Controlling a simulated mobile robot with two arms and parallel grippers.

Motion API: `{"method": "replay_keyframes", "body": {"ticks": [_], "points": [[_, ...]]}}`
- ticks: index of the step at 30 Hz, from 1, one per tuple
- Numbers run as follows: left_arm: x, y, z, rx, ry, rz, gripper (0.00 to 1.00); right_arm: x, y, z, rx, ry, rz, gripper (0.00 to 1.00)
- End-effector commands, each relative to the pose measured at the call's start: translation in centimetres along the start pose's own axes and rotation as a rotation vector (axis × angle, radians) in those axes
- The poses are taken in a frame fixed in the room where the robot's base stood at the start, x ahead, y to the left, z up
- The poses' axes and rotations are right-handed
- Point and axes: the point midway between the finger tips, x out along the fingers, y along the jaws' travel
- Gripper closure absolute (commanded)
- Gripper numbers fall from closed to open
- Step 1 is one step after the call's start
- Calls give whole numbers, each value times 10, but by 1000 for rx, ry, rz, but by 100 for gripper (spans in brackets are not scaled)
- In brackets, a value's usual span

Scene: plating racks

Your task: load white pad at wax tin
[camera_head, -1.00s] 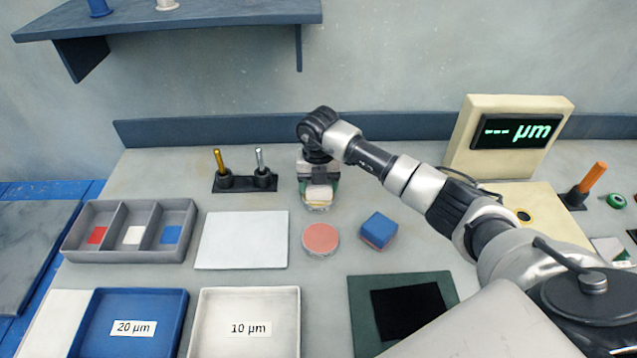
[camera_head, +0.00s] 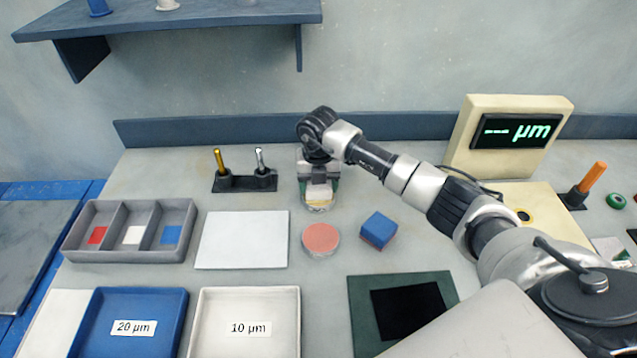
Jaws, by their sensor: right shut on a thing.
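My right gripper (camera_head: 318,182) points down at the middle back of the bench and is shut on the white pad (camera_head: 318,192). The pad is a small pale block, partly hidden between the fingers. Right below it is the wax tin (camera_head: 318,205), a small round tin with yellowish contents, mostly covered by the gripper and pad. I cannot tell whether the pad touches the wax. My left gripper is not in view.
A tin with a pink-red top (camera_head: 321,238) stands just in front, with a blue block (camera_head: 379,229) to its right. A white mat (camera_head: 243,240), grey divided tray (camera_head: 128,252) and holder with two rods (camera_head: 245,183) lie left. A gauge (camera_head: 512,135) stands right.

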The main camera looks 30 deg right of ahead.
Motion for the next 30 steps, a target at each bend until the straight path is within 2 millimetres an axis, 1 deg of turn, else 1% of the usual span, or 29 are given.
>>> {"method": "replay_keyframes", "body": {"ticks": [5, 24, 27, 30], "points": [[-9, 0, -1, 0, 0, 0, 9, -10, 0, 0, -1, 2, -1, 53], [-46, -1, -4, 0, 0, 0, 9, -63, 0, 0, 0, 0, 0, 53], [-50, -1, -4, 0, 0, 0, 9, -69, 0, 0, 0, 1, 1, 53], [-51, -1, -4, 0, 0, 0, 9, -70, 0, 0, 0, 1, 0, 53]]}}
